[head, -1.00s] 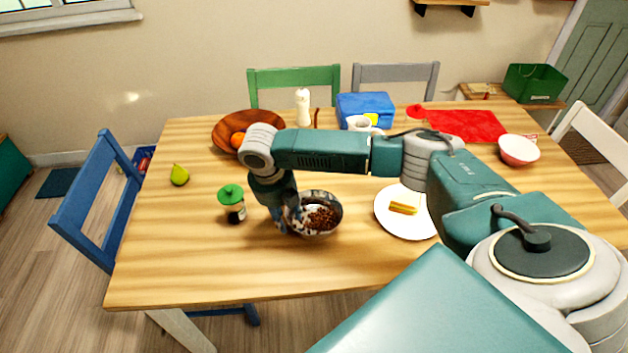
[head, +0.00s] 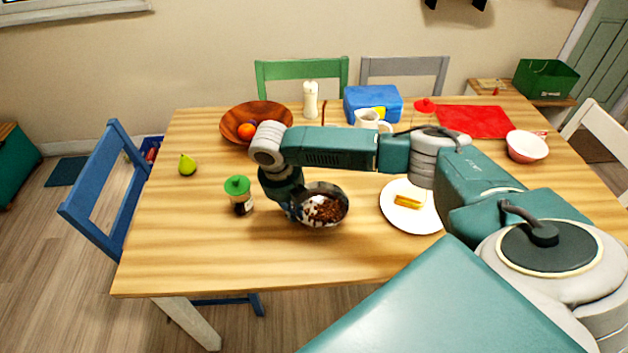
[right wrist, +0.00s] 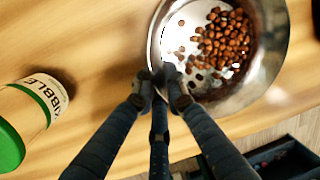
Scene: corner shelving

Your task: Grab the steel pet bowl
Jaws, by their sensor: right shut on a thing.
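The steel pet bowl (head: 338,214) stands upright near the middle of the wooden table, with brown kibble inside. It also shows in the right wrist view (right wrist: 272,75), at the top right. My right gripper (head: 298,210) reaches down at the bowl's left side. In the right wrist view its fingertips (right wrist: 163,84) are close together on the bowl's near rim, shut on it. Whether the bowl's base touches the table I cannot tell. My left gripper is not in view.
A green-capped kibble jar (head: 240,199) stands just left of the bowl. A plate with a sandwich (head: 398,218) lies to the right. A wooden fruit bowl (head: 231,126), blue box (head: 372,99) and white mug (head: 366,118) are behind. The table front is clear.

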